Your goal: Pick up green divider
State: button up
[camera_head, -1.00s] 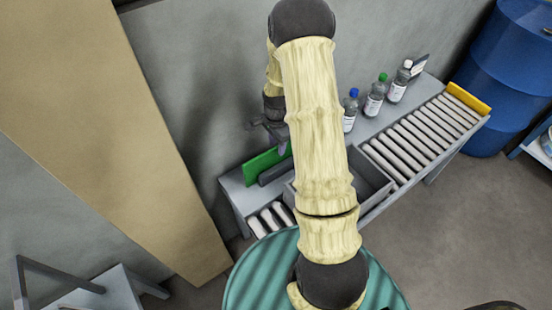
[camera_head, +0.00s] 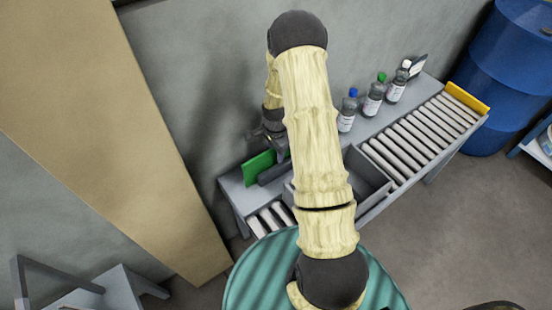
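The green divider (camera_head: 258,168) stands upright on its long edge at the left end of the grey bench, near the wall. My gripper (camera_head: 281,156) is pointing down at the divider's right end. A grey finger covers part of that end. I cannot tell whether the fingers touch the divider, or whether they are open or shut. The far finger is hidden.
A dark grey bar (camera_head: 272,173) lies just in front of the divider. A grey bin (camera_head: 368,172) sits right of it, partly behind my arm. Bottles (camera_head: 347,112) stand farther right, beside white rollers (camera_head: 420,133). The wall is close behind.

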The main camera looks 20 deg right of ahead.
grip_shut()
jog(key=shift+r, duration=0.1)
dwell(0.3)
notch_tip(320, 180, up, 18)
dwell(0.4)
dwell(0.5)
